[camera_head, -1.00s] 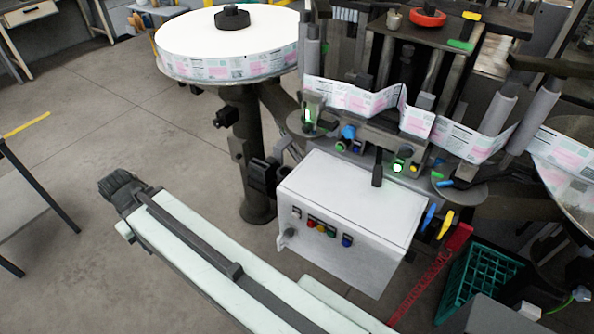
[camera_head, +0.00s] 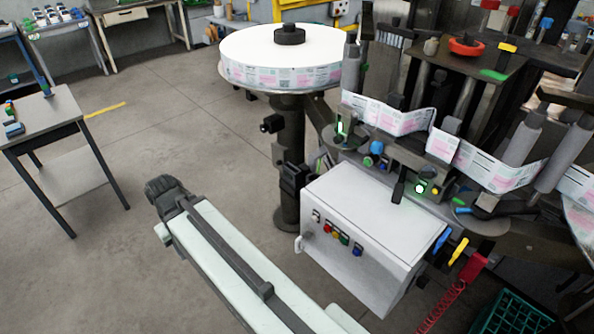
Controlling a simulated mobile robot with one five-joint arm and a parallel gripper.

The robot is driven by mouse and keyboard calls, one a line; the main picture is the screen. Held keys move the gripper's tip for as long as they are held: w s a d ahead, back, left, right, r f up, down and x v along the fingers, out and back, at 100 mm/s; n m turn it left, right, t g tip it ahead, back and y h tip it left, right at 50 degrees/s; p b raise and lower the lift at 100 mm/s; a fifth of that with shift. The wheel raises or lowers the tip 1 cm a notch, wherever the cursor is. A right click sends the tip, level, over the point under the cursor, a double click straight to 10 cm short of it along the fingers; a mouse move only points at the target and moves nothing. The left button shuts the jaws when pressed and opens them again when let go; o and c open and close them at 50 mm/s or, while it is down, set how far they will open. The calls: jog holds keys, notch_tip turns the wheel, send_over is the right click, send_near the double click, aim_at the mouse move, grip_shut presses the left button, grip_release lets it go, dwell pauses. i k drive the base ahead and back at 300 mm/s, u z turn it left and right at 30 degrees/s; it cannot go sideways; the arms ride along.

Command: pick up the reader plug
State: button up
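I cannot make out a reader plug for certain in this view. The labelling machine stands at the right, with a white control box (camera_head: 365,235) that carries a row of coloured buttons. A printed label web (camera_head: 395,118) runs across the machine from the large white reel (camera_head: 290,50). Small parts with a green light (camera_head: 420,188) sit on the bracket above the box. Any plug among these parts is too small to tell.
A table (camera_head: 50,118) with small coloured items stands at the left. A green crate (camera_head: 510,315) and a coiled red cord (camera_head: 445,305) are at the lower right. Floor between table and conveyor is clear.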

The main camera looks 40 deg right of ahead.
aim_at(306, 169)
jog(key=i, duration=0.85)
jog(key=z, duration=0.05)
